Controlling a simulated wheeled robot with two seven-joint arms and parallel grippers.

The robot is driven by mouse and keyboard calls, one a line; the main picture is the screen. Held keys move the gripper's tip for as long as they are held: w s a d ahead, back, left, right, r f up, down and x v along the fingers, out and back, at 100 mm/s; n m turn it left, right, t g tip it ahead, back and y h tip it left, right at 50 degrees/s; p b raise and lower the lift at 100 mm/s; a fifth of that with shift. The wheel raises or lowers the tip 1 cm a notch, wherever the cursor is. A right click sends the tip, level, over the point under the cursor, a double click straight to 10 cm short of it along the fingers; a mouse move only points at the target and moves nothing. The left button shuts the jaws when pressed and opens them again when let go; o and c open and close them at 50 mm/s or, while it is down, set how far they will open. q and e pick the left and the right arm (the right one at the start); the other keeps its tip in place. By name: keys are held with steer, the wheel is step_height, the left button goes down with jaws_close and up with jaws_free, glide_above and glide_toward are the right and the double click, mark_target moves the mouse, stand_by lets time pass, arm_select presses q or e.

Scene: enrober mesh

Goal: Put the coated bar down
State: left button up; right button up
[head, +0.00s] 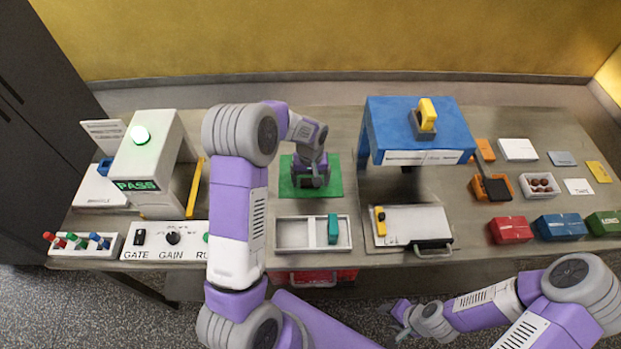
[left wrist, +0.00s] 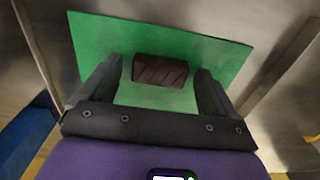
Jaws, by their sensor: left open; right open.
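The coated bar (left wrist: 160,71) is a dark brown block on the green mat (left wrist: 205,40) in the left wrist view. In that view my left gripper (left wrist: 158,88) is open, one finger to each side of the bar, with gaps between. In the head view my left gripper (head: 311,180) is low over the green mat (head: 331,188) and hides the bar. My right gripper (head: 400,312) is open and empty, in front of the table's front edge.
A white two-compartment tray (head: 295,235) with a teal block (head: 333,229) stands in front of the mat. A blue stand (head: 390,115) is to its right, the PASS machine (head: 150,160) to its left. A white board (head: 415,222) lies before the stand.

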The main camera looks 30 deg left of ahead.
mark_target(310, 182)
arm_select(q)
step_height(310, 182, up, 12)
steer(key=p, duration=0.1)
steer(key=shift+r, duration=0.15)
stand_by(0.6)
